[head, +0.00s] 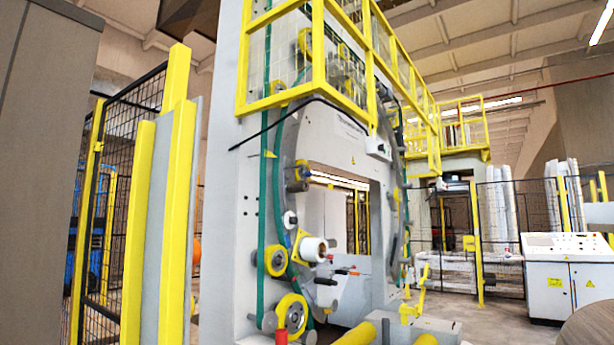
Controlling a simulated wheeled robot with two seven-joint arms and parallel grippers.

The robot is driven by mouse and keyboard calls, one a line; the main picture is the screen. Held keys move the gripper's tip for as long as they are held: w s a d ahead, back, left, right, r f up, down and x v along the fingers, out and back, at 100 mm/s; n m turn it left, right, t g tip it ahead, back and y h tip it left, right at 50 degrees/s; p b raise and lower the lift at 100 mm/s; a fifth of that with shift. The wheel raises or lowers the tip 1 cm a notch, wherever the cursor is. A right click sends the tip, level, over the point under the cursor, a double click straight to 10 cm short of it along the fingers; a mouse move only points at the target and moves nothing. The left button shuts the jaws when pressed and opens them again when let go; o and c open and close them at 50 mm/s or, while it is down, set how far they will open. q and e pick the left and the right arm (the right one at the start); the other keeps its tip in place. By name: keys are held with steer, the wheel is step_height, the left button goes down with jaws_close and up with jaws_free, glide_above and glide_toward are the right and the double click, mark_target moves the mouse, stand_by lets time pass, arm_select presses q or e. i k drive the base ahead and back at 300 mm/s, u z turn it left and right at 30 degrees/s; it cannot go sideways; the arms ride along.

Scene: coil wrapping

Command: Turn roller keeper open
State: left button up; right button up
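The large wrapping machine (334,135) stands in the middle of the head view, with an upright grey ring around a rectangular opening. A white wrap roll (313,249) sits at the ring's lower left, against a yellow bracket (298,246). Small dark parts with red or orange tips (342,271) stick out just right of and below the roll. I cannot tell which of these parts is the roller keeper, or whether it is open. Yellow wheels (291,312) sit below the roll. Neither of my grippers is in view.
A yellow-framed mesh fence (105,200) and yellow posts stand at left. Yellow rollers (357,334) lie at the bottom middle. A white control console (562,275) stands at right. Yellow railings (285,90) run overhead. Open floor (490,325) shows between machine and console.

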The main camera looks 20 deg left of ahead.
mark_target(308, 174)
steer(key=z, duration=0.5)
steer(key=k, duration=1.2)
steer(key=z, duration=0.65)
steer(key=i, duration=2)
steer(key=u, duration=0.2)
steer(key=i, duration=2.3)
steer(key=u, duration=0.7)
steer(key=i, duration=1.2)
steer(key=u, duration=2.05)
steer(key=i, duration=1.1)
steer(key=u, duration=0.9)
